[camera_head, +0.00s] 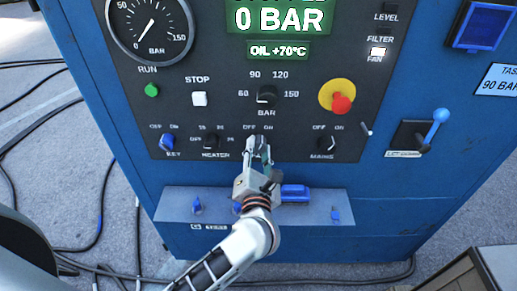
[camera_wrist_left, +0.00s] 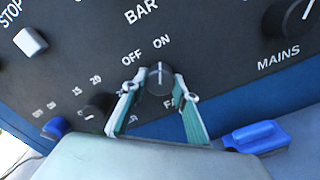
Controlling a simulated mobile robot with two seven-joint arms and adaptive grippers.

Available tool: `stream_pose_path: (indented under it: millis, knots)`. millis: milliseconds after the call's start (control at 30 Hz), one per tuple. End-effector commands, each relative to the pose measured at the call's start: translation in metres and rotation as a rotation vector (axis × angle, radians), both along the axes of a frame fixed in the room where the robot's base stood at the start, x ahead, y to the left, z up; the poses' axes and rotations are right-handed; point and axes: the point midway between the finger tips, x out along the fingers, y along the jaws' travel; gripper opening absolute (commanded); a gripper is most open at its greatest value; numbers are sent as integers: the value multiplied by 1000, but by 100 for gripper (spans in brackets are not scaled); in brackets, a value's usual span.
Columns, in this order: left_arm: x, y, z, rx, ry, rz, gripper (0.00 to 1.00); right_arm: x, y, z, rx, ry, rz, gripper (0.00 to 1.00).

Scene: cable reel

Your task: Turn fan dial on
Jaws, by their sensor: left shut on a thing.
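The fan dial (camera_wrist_left: 160,79) is a dark round knob on the black control panel, with OFF and ON printed above it and a partly hidden FAN label below. Its white mark points straight up in the left wrist view, toward ON. My left gripper (camera_wrist_left: 158,92) has its two green-padded fingers on either side of the dial, shut on it. In the head view my left gripper (camera_head: 258,148) reaches up to the panel's lower row and mostly hides the dial. My right gripper is not in view.
The heater dial (camera_head: 211,142) is left of my gripper and the mains dial (camera_head: 324,143) right of it. The bar dial (camera_head: 266,94) and red stop button (camera_head: 341,103) are above. A ledge (camera_head: 330,205) with a blue handle (camera_head: 295,192) juts out below.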

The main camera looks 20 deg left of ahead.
Motion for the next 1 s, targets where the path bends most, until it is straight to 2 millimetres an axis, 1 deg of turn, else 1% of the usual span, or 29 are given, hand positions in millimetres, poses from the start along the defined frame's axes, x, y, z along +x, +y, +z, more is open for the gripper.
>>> stream_pose_path:
  millis: [300, 700, 733, 767, 800, 1000]
  knots:
    - [0, 1, 0, 66, 20, 2, 7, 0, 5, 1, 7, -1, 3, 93]
    - [0, 1, 0, 72, 20, 2, 7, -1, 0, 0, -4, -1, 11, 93]
    - [0, 1, 0, 72, 20, 2, 36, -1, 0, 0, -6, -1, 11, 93]
    - [0, 1, 0, 72, 20, 2, 44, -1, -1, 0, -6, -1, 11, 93]
    - [0, 1, 0, 72, 20, 2, 45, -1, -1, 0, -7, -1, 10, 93]
    - [0, 1, 0, 70, 20, 1, 45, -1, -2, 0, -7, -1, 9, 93]
